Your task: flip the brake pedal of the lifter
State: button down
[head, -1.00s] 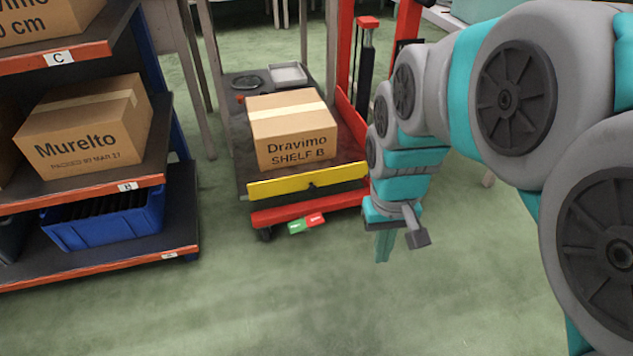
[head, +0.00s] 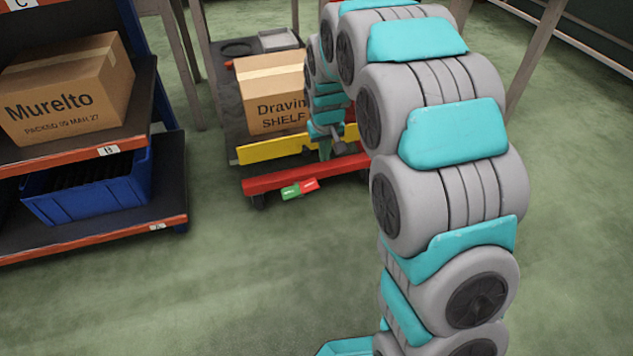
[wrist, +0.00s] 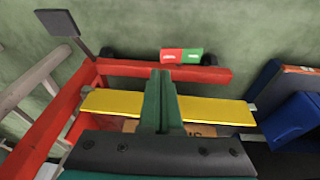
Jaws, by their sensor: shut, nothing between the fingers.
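The lifter has a red front bar (head: 275,181) with a yellow flap (head: 270,149) above it. The brake pedal (head: 300,188) is a small two-part rocker low on the front of that bar, with a green half on the left and a red half on the right. In the wrist view the pedal (wrist: 181,56) shows the red half on the left and the green on the right. My gripper (wrist: 160,76) is shut and empty. In the wrist view its fingertips overlap the red bar just below the pedal; I cannot tell whether they touch. In the head view my gripper (head: 325,150) is partly hidden.
A carton marked Dravimo (head: 268,95) sits on the lifter, partly hidden by my arm. A shelf rack at left holds a Murelto carton (head: 70,85) and a blue crate (head: 85,198). Open green floor (head: 230,290) lies in front of the lifter.

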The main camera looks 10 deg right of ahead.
jog(key=b, duration=0.1)
send_over(317, 184)
jog(key=s+a, duration=0.1)
jog(key=s, duration=0.2)
jog(key=shift+t, duration=0.3)
notch_tip(317, 184, down, 5)
jog(key=shift+s+f, duration=0.1)
jog(key=shift+f, duration=0.1)
jog(key=x, duration=0.4)
jog(key=b+x, duration=0.1)
jog(key=x, duration=0.3)
jog(key=s+b+x, duration=0.1)
jog(key=x, duration=0.4)
jog(key=shift+w+d+f, duration=0.1)
jog(key=shift+d+f, duration=0.15)
jog(key=shift+f, duration=0.25)
jog(key=shift+d, duration=0.15)
jog(key=shift+w+d+f+p, duration=0.1)
jog(key=shift+d+f+p, duration=0.3)
jog(key=shift+f+p, duration=0.2)
jog(key=shift+w+d+f+p, duration=0.1)
jog(key=shift+d+f+p, duration=0.35)
jog(key=shift+f, duration=0.3)
